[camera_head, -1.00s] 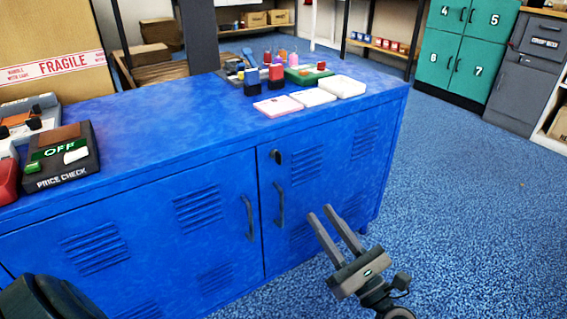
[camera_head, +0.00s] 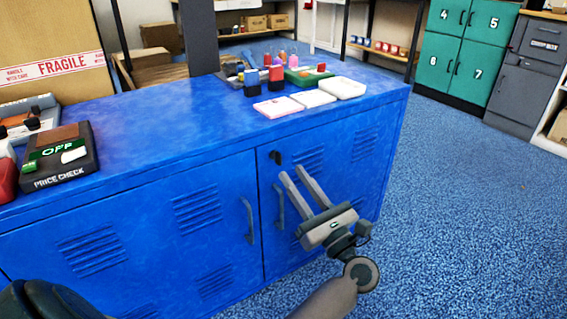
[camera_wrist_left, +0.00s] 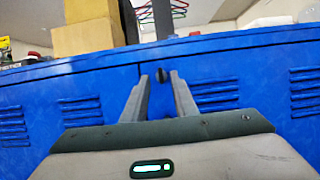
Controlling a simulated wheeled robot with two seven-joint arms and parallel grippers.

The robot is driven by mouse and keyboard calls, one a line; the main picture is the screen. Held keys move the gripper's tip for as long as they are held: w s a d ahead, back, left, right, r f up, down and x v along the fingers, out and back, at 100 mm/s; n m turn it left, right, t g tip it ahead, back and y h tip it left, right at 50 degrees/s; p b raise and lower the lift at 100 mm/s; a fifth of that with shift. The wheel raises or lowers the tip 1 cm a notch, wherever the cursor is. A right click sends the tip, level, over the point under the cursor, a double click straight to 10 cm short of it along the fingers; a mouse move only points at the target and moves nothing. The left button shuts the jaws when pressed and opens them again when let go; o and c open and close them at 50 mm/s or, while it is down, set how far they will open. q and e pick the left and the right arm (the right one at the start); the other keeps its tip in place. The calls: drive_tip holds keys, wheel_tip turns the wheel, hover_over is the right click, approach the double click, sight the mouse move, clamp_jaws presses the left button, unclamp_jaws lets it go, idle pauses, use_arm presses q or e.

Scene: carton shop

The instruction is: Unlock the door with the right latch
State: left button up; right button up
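The latch (camera_head: 275,157) is a small black knob near the top left of the right door (camera_head: 330,185) of the blue cabinet. My left gripper (camera_head: 291,171) is in front of that door, its fingers pointing up toward the latch, just below and right of it. Its fingers are apart with nothing held. In the left wrist view the dark latch (camera_wrist_left: 158,76) shows between and beyond the two fingertips (camera_wrist_left: 160,78); no contact is visible. Each door has a dark vertical handle; the right door's handle (camera_head: 279,206) is left of my gripper. Both doors look closed. My right gripper is not in view.
The blue cabinet top (camera_head: 170,120) carries a price-check device (camera_head: 62,160) at left, and bottles, white trays (camera_head: 343,87) and a pink pad (camera_head: 278,107) at right. Open blue floor (camera_head: 470,220) lies to the right. Teal lockers (camera_head: 465,45) stand farther back.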

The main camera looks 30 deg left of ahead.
sight(281, 158)
use_arm(q)
drive_tip(key=shift+b+x, duration=0.35)
drive_tip(key=shift+x, duration=2.65)
drive_tip(key=shift+c, duration=0.6)
clamp_jaws()
